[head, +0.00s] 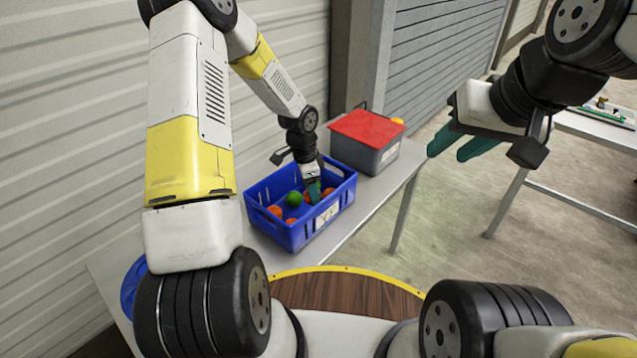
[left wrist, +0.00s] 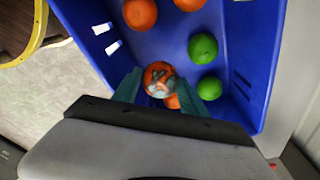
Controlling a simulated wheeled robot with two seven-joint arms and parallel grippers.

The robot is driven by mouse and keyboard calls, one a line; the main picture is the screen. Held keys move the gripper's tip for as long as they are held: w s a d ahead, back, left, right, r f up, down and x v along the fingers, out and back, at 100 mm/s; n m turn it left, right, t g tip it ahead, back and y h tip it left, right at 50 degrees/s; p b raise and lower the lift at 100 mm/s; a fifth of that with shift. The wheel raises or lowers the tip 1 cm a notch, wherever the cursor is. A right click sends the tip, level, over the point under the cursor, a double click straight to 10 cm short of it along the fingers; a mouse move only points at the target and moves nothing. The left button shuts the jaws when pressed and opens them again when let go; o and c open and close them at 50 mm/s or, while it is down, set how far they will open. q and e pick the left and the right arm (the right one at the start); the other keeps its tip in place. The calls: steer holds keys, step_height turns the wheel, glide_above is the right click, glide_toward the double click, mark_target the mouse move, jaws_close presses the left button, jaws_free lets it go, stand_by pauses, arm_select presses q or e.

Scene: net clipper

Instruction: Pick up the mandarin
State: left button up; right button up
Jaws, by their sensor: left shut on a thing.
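An orange mandarin with greyish patches (left wrist: 158,78) is between the teal fingers of my left gripper (left wrist: 160,85) in the left wrist view. The left gripper is shut on it, inside the blue crate (left wrist: 262,50). Another orange fruit shows partly behind it. In the head view, my left gripper (head: 314,190) reaches down into the crate (head: 292,236) and hides part of its contents. My right gripper (head: 458,146) is in the air at the upper right, with its teal fingers apart and empty.
Other orange fruits (left wrist: 140,13) and two green fruits (left wrist: 203,48) lie in the crate. A grey box with a red top (head: 368,128) stands behind it on the table (head: 345,222). An orange round thing (head: 398,121) shows past that box. A second table (head: 590,127) is at the right.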

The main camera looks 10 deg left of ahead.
arm_select(q)
step_height(320, 180, up, 11)
steer(key=s+a+f+n+y, duration=0.1)
steer(key=s+a+f+n, duration=0.2)
steer(key=n, duration=1)
steer(key=shift+s+a+f+t, duration=0.4)
steer(key=shift+s+f, duration=0.5)
steer(key=shift+f, duration=0.05)
